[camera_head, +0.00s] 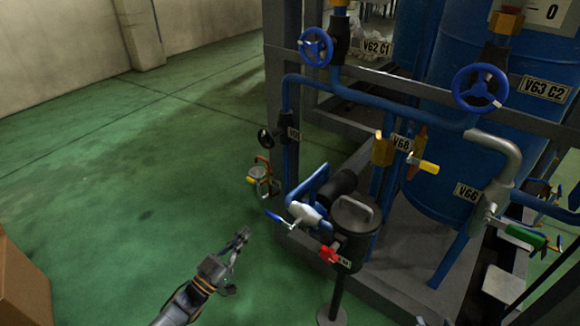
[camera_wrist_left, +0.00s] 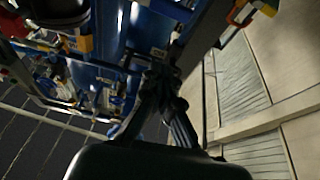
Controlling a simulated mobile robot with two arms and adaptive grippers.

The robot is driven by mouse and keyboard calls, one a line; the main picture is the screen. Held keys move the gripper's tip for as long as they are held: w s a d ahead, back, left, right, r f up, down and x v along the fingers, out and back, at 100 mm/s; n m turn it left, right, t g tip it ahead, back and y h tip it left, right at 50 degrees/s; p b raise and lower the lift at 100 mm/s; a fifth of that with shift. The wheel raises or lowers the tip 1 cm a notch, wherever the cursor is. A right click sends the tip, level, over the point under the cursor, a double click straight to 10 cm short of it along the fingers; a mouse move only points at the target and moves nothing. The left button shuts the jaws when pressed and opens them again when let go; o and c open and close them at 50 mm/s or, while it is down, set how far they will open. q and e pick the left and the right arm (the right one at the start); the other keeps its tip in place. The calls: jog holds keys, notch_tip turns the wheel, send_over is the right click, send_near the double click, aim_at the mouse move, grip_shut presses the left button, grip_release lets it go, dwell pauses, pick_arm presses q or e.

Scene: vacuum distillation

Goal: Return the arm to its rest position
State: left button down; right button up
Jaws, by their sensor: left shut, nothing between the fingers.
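My left gripper (camera_head: 240,238) is at the lower middle of the head view, with its arm coming in from the bottom. It is shut and empty, over the green floor, left of the pipe skid and apart from it. In the left wrist view the gripper fingers (camera_wrist_left: 160,85) are together in the middle, with blue equipment behind them. My right gripper is not in view.
A grey frame with blue pipes (camera_head: 375,92) and a blue tank (camera_head: 450,150) fills the right side. Nearest the gripper are a blue-handled valve (camera_head: 303,214) and a dark lidded pot (camera_head: 355,217). A brown box (camera_head: 22,285) is at lower left. Green floor (camera_head: 130,170) is clear between.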

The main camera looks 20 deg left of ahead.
pick_arm(q)
jog(key=shift+d, duration=0.1)
